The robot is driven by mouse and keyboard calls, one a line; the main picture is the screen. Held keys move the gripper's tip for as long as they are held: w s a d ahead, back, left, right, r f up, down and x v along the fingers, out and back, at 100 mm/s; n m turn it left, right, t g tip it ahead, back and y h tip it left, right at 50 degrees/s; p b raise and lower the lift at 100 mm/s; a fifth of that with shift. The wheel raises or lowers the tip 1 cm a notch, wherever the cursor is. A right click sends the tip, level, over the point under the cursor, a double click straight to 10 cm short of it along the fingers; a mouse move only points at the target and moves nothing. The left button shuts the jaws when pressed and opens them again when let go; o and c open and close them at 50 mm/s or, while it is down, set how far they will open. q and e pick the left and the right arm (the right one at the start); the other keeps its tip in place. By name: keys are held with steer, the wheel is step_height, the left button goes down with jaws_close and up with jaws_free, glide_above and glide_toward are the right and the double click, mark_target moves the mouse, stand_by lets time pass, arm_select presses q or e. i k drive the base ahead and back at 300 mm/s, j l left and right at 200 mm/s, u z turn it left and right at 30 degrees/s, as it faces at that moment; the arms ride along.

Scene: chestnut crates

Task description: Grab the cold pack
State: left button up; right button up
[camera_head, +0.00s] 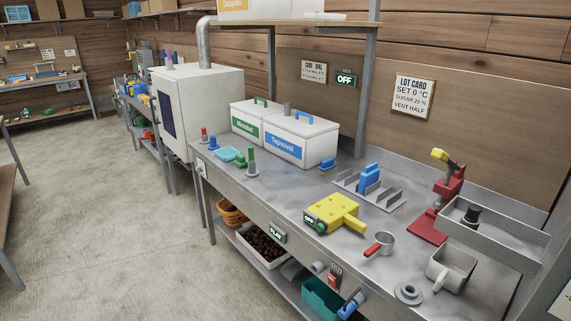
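No item carries a readable cold pack label. A blue upright piece (369,178) stands among the fins of a grey metal rack (385,198) on the steel bench; it may be the cold pack, but I cannot tell. A smaller blue item (327,164) lies beside the white box with the blue label, and a flat light-blue piece (229,154) lies near the bench's left end. Neither of my grippers is in view.
The steel bench (290,200) also holds white lidded boxes (317,130), a yellow block (333,210), a red-handled cup (380,245), a mug (450,268) and a red stand (428,226). A white cabinet (205,95) stands behind its left end. The floor (100,200) at left is clear.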

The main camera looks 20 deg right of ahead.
mark_target(371, 175)
steer(key=i+j, duration=0.1)
steer(key=i, duration=0.4)
steer(key=i+j+z, duration=0.1)
steer(key=i, duration=0.4)
steer(key=i+j, duration=0.15)
steer(key=i, duration=0.35)
steer(key=l+z, duration=0.05)
